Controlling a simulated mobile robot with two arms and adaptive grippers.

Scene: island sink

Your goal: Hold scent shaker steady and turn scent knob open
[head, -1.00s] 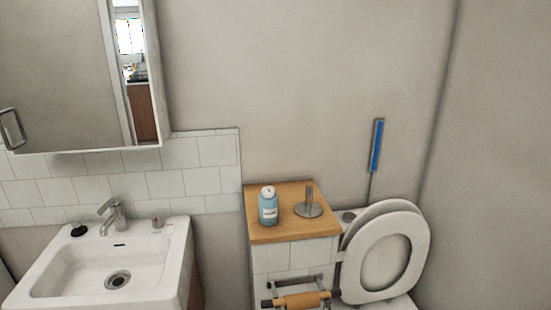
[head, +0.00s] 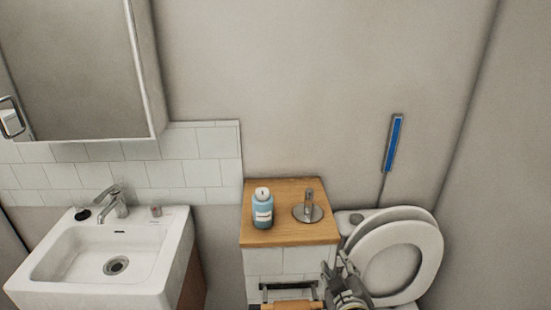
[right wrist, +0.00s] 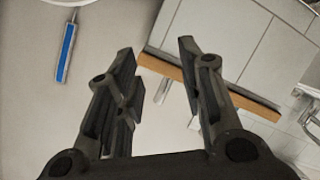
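The scent shaker looks to be the light blue bottle (head: 263,211) with a white cap, the scent knob (head: 262,193). It stands upright on the left part of a wooden shelf top (head: 290,239). My right gripper (head: 337,264) is at the bottom of the head view, in front of and below the shelf's right front corner, apart from the bottle. In the right wrist view the right gripper (right wrist: 157,56) is open, with nothing between its fingers. The bottle does not show there. My left gripper is not in view.
A metal holder (head: 308,211) stands on the shelf right of the bottle. A toilet with raised seat (head: 436,262) is at right. A blue-handled brush (head: 393,143) is by the wall. A sink (head: 60,285) is at left. A paper roll holder (head: 288,286) is below the shelf.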

